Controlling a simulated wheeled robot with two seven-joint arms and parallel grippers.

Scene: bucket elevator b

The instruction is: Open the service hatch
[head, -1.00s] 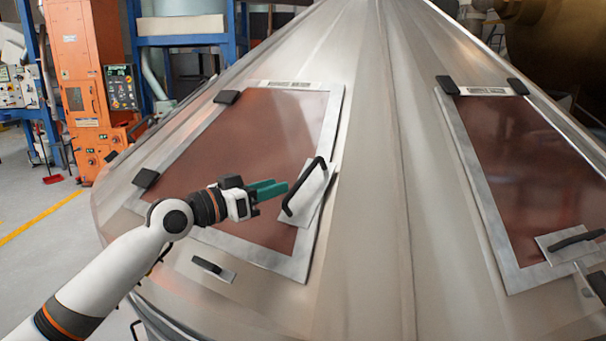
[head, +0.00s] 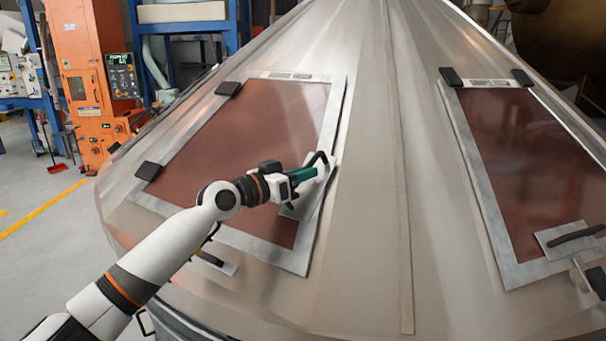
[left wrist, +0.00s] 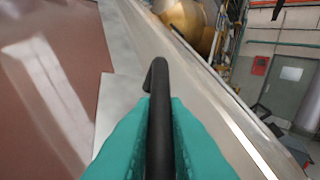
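The left service hatch (head: 240,135) is a red-brown panel in a grey metal frame on the sloped metal cone. It lies closed in its frame. Its black bar handle (head: 319,157) sits on a light plate near the lower right of the panel. My left gripper (head: 309,173) has its green fingers at this handle. In the left wrist view, the black handle (left wrist: 158,130) runs between the two green fingers, which lie against both its sides, so the gripper looks shut on it. The fingers partly hide the handle in the head view. My right gripper is out of view.
A second hatch (head: 525,165) with its own black handle (head: 576,235) lies to the right on the cone. An orange machine (head: 90,75) and blue frame stand at the back left.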

